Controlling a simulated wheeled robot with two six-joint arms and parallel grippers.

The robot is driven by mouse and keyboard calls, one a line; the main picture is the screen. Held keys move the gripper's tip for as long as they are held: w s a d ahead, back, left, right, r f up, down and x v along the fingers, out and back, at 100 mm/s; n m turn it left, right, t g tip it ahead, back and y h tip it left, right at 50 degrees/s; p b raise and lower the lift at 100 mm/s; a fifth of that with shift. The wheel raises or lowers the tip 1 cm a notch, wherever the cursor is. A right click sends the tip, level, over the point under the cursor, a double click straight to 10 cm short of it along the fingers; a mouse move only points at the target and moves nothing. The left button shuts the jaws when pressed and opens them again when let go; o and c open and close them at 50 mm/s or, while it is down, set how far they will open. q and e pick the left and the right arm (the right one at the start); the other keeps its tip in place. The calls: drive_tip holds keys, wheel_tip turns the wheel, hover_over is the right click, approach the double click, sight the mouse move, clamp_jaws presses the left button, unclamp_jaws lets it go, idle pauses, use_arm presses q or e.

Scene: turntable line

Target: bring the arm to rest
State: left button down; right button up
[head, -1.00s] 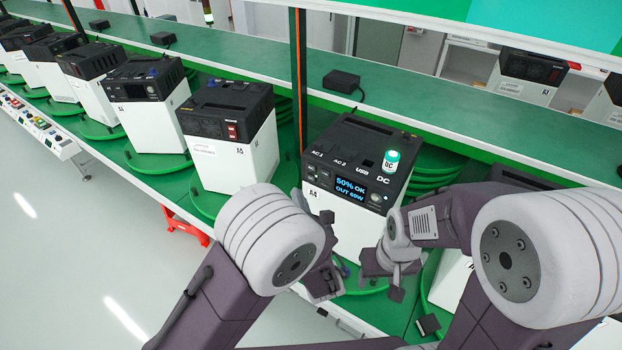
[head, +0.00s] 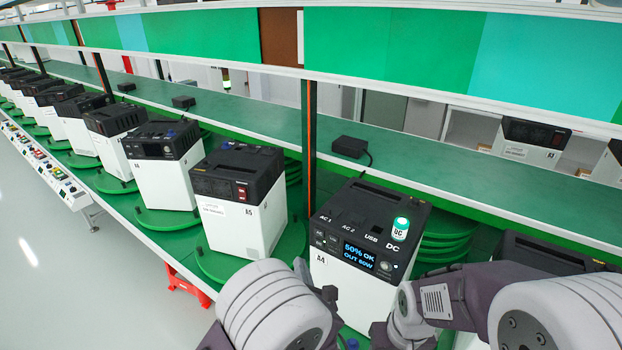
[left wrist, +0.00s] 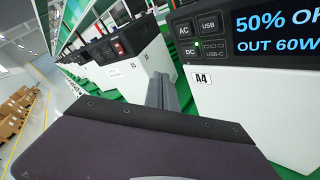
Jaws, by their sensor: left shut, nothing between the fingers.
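My left arm is at the lower middle of the head view, its wrist in front of the white-and-black power unit A4 (head: 345,285). In the left wrist view my left gripper (left wrist: 162,92) is shut and empty, its grey fingers beside the A4 unit's front and apart from unit A5 (left wrist: 118,55). The A4 screen reads "50% OK, OUT 60W". My right arm comes in from the right. Its wrist is at the bottom edge in front of A4's right side, and its fingertips are cut off.
A green-white cap-like cylinder (head: 400,229) stands on A4's top by "DC". Unit A5 (head: 240,200) and several more units stand on green turntables to the left. A black adapter (head: 351,146) lies on the shelf behind. An orange-edged post (head: 309,145) rises behind A4.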

use_arm(q)
drive_tip(key=w+a+r+n+g+y, duration=0.1)
drive_tip(key=a+r+n+y, duration=0.2)
drive_tip(key=a, duration=0.5)
drive_tip(key=w+a+r+n+g+y, duration=0.1)
drive_tip(key=w+a+r+n+y, duration=0.15)
drive_tip(key=a, duration=0.55)
drive_tip(key=s+a+f+n+g+y, duration=0.1)
drive_tip(key=s+a+n+g+y, duration=0.1)
drive_tip(key=s+a+n+g, duration=0.35)
drive_tip(key=s+a+f+n+g+y, duration=0.1)
drive_tip(key=s+a+n+g+y, duration=0.15)
drive_tip(key=a, duration=0.55)
drive_tip(key=s+a+f+n+g+h, duration=0.1)
drive_tip(key=s+f+n+g+h, duration=0.15)
drive_tip(key=s+n, duration=0.4)
drive_tip(key=s+a+f+n+g+h, duration=0.2)
drive_tip(key=s+f+n+g, duration=0.25)
drive_tip(key=s, duration=0.25)
drive_tip(key=d+f+n+t+h, duration=0.1)
drive_tip(key=d+f+n+h, duration=0.1)
drive_tip(key=d+n+h, duration=0.2)
drive_tip(key=d+f+n+t+h, duration=0.1)
drive_tip(key=d+f+n+h, duration=0.2)
drive_tip(key=d+n, duration=0.8)
drive_tip(key=shift+w+n+h, duration=0.2)
drive_tip(key=shift+n+h, duration=0.55)
drive_tip(key=shift+n, duration=0.4)
